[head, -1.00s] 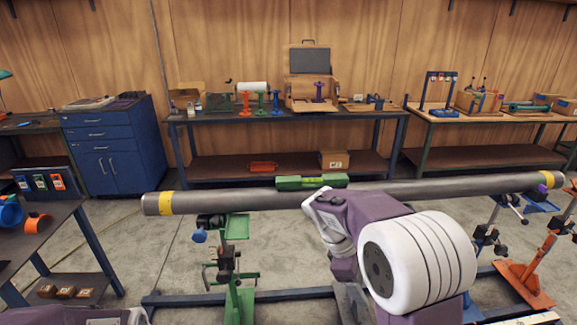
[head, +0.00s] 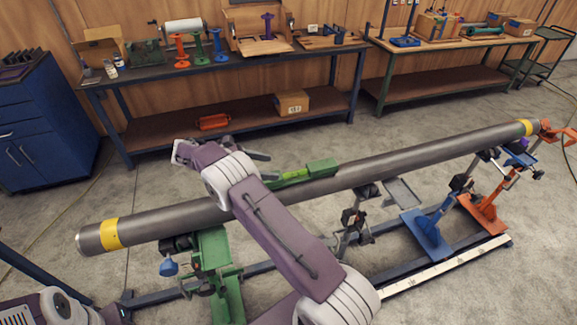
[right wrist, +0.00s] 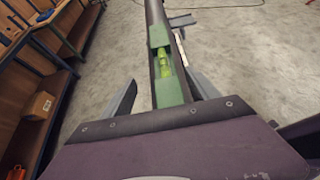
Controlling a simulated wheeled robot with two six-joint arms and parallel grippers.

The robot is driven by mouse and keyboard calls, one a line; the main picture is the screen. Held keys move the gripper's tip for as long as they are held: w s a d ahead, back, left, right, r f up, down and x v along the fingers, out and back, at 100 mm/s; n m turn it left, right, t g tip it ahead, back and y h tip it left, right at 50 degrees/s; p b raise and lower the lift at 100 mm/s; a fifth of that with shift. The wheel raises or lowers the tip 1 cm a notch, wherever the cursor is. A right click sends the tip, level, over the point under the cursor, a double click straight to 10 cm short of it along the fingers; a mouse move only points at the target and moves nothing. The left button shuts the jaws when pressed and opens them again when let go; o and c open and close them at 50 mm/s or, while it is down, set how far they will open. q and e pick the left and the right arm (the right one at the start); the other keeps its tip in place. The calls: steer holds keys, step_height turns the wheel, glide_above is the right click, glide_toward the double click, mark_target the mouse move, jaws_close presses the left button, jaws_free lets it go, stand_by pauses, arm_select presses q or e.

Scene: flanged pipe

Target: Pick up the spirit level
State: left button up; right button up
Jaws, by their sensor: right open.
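The green spirit level (head: 318,169) lies along the top of the long grey pipe (head: 410,157), near its middle. My right gripper (head: 262,156) is open and empty at the left end of the level, partly hidden by my right arm. In the right wrist view, the level (right wrist: 163,60) runs away from me with its yellow-green vial in the middle. The open fingers of my right gripper (right wrist: 163,88) stand on either side of the level and pipe, with gaps. My left gripper is not in view; only part of my left arm shows at the lower left.
The pipe rests on several stands, including a green one (head: 213,262), a blue one (head: 428,235) and an orange one (head: 483,212). A workbench (head: 235,72) with coloured parts stands behind. A blue cabinet (head: 42,125) is at the left. Bare floor lies between pipe and bench.

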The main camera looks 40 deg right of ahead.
mark_target(292, 171)
steer(key=shift+s+d+r, duration=0.2)
steer(key=shift+s, duration=0.25)
steer(key=shift+s+d+r, duration=0.15)
steer(key=shift+s, duration=0.3)
steer(key=d+f, duration=0.1)
steer(key=w+d+f+p, duration=0.1)
steer(key=shift+d+f, duration=0.25)
steer(key=shift+d, duration=0.1)
steer(key=shift+s+d+f+p, duration=0.2)
steer(key=shift+s+d+p, duration=0.9)
steer(key=shift+p, duration=0.1)
steer(key=shift+f+x, duration=0.2)
steer(key=shift+x, duration=0.95)
steer(key=shift+w+f, duration=0.25)
steer(key=shift+w, duration=0.05)
steer(key=shift+s+a+r, duration=0.1)
steer(key=c, duration=1.3)
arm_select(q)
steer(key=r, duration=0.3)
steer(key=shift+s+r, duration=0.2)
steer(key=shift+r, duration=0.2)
arm_select(e)
jaws_close()
